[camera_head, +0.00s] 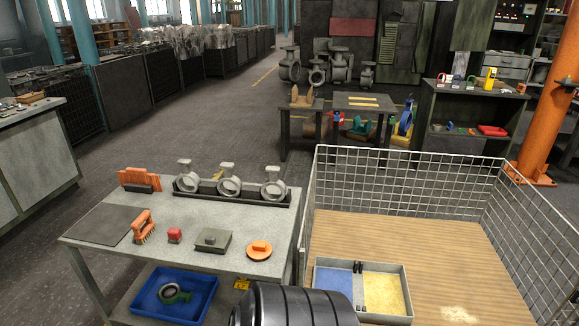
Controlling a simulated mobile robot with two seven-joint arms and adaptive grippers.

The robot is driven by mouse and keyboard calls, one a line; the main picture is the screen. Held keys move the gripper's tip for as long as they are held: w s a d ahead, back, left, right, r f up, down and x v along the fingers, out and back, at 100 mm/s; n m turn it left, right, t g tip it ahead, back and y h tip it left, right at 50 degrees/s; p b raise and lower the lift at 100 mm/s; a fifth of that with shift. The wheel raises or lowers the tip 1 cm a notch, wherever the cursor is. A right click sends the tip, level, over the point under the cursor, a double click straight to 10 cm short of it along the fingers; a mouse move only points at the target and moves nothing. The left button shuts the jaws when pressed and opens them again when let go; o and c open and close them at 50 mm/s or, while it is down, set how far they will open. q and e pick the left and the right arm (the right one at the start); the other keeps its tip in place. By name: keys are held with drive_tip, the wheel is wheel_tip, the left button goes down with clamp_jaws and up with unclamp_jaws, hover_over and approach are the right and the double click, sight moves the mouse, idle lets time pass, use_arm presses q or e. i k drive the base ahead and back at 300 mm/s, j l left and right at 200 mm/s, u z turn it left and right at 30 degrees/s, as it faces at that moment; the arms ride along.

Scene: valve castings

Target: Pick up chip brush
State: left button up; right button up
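The chip brush, which I take to be the orange-handled brush (144,222) with bristles along its underside, rests on the grey workbench (190,254). It is on the left half of the bench, beside a dark flat mat (104,224). Nothing visibly touches it from above. Neither of my grippers can be made out in the head view. A black ribbed rounded part at the bottom centre seems to be mine, and it is well to the right of the brush.
Valve castings (229,187) stand in a rack behind. A blue bin (174,295) is below. A wire-mesh crate (390,165) holding a tray stands right.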

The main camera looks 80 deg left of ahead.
sight(142, 234)
drive_tip(key=u, duration=3.8)
drive_tip(key=z, duration=0.4)
